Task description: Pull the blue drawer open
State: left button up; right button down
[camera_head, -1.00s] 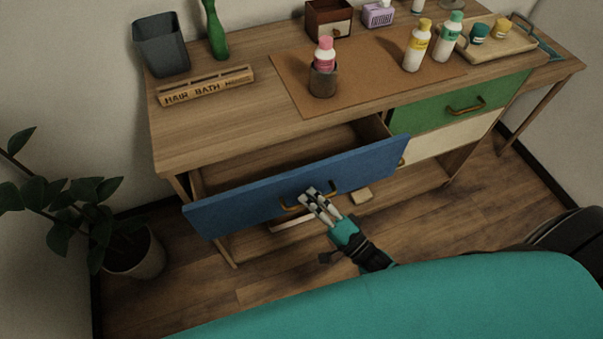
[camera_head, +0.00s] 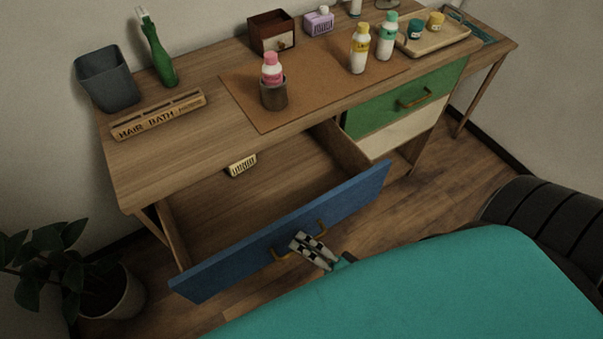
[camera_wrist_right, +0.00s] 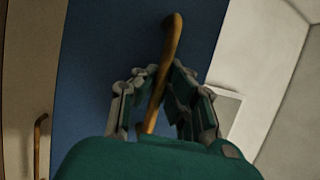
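The blue drawer (camera_head: 230,262) stands far out from the wooden desk, and its inside shows. Its brass handle (camera_head: 283,254) is on the blue front. My right gripper (camera_head: 308,244) is at the handle. In the right wrist view, the fingers of my right gripper (camera_wrist_right: 163,75) close in from both sides on the brass handle (camera_wrist_right: 172,38), with the blue front (camera_wrist_right: 90,70) behind. My left gripper is not in view.
A small ribbed object (camera_head: 241,165) lies in the drawer. Bottles, a grey bin (camera_head: 107,80) and a wooden tray (camera_head: 440,40) stand on the desk (camera_head: 195,75). A green drawer (camera_head: 380,112) is shut. A potted plant (camera_head: 110,295) stands at the lower left.

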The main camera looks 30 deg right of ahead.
jog(key=c, duration=1.4)
grip_release()
jog(key=shift+f, duration=0.15)
jog(key=shift+s, duration=0.1)
jog(key=v, duration=1.2)
jog(key=shift+d, duration=0.1)
